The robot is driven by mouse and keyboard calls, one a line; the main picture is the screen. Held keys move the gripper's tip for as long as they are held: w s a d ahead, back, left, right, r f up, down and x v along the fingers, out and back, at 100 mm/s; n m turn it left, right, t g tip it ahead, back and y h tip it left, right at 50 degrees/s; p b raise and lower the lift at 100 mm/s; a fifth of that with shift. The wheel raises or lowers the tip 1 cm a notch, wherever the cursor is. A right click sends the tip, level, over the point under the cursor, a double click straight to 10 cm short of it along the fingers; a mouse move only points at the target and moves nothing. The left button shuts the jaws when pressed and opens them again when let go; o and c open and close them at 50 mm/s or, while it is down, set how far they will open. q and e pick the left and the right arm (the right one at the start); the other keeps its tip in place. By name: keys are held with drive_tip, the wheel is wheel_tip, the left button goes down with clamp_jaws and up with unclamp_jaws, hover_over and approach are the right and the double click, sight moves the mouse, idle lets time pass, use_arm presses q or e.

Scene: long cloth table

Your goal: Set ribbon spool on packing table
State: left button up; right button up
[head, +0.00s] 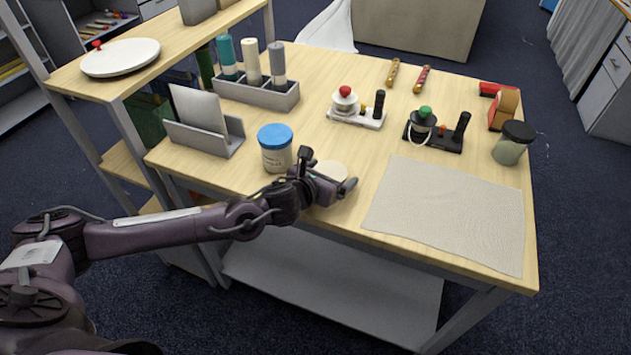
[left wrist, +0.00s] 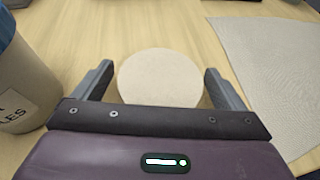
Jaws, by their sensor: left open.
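A round, flat-topped beige thing (head: 334,168), perhaps the ribbon spool, sits on the wooden packing table (head: 330,60) near its front edge. It also shows in the left wrist view (left wrist: 160,77), between the two fingers. My left gripper (head: 328,174) is open around it, with a finger on either side and small gaps showing. In the left wrist view my left gripper (left wrist: 159,72) holds nothing tightly. The lower part of the beige thing is hidden by the gripper. My right gripper is not in view.
A blue-lidded tub (head: 276,150) stands just left of my left gripper. A pale cloth (head: 450,210) lies to the right. Behind are a grey file holder (head: 205,138), a grey bin of rolls (head: 270,95), two stamp sets and a dark-lidded jar (head: 512,145). Bare tabletop lies between them.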

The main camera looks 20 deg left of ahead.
use_arm(q)
drive_tip(key=b+v, duration=0.1)
drive_tip(key=v, duration=0.9)
drive_tip(key=shift+s+b, duration=0.3)
drive_tip(key=shift+s, duration=0.05)
